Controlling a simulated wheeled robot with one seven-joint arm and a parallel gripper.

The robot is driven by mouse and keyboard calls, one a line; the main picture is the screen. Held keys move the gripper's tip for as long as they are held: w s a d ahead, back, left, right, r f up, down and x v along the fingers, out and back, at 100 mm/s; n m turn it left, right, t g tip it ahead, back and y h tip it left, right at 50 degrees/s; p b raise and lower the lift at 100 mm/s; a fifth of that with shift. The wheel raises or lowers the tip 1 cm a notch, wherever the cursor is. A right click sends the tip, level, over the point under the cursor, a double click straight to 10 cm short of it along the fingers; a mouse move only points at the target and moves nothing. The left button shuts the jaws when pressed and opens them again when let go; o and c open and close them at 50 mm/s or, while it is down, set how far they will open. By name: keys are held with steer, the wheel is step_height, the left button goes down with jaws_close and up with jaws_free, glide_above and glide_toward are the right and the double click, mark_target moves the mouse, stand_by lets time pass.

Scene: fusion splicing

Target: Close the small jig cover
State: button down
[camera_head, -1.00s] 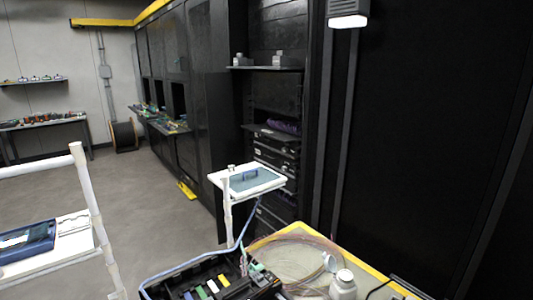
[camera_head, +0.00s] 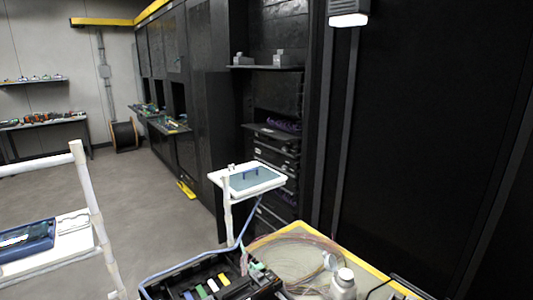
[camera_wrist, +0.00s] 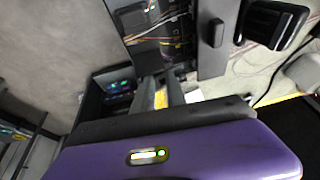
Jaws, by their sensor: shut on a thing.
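In the wrist view my gripper (camera_wrist: 163,91) reaches away from its purple housing with a small lit lamp. Its dark grey fingers are close together, with a yellow patch showing between them. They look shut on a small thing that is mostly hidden. I cannot make out the small jig cover for certain in either view. Dark equipment with thin coloured wires (camera_wrist: 160,28) lies beyond the fingers. My gripper does not show in the head view.
A black open box (camera_head: 157,291) with coloured pieces stands at the bottom. Beside it, a yellow-edged table (camera_head: 375,266) carries a white bottle (camera_head: 343,284) and loose fibre coils (camera_head: 298,250). A white stand (camera_head: 216,178) holds a blue-grey panel.

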steer(key=shift+g+y, duration=0.6)
steer(key=shift+g, duration=0.3)
steer(key=s+a+f, duration=0.1)
steer(key=f, duration=0.1)
steer(key=s+a+f, duration=0.1)
steer(key=f, duration=0.1)
steer(key=s+a+f, duration=0.1)
steer(key=s+f, duration=0.1)
steer(key=f, duration=0.1)
steer(key=shift+a, duration=0.4)
step_height(320, 180, up, 2)
steer(key=p, duration=0.2)
steer(key=shift+w+r+p, duration=0.1)
steer(key=shift+r+p, duration=0.15)
steer(key=shift+p, duration=0.1)
steer(key=shift+a+r, duration=0.1)
steer(key=shift+r, duration=1.35)
steer(key=shift+w+d+r, duration=0.1)
steer(key=shift+d+r, duration=0.1)
steer(key=shift+r, duration=0.3)
steer(key=shift+w+d+r, duration=0.1)
steer(key=shift+d+r, duration=0.1)
steer(key=shift+r, duration=0.3)
steer(key=shift+d, duration=0.1)
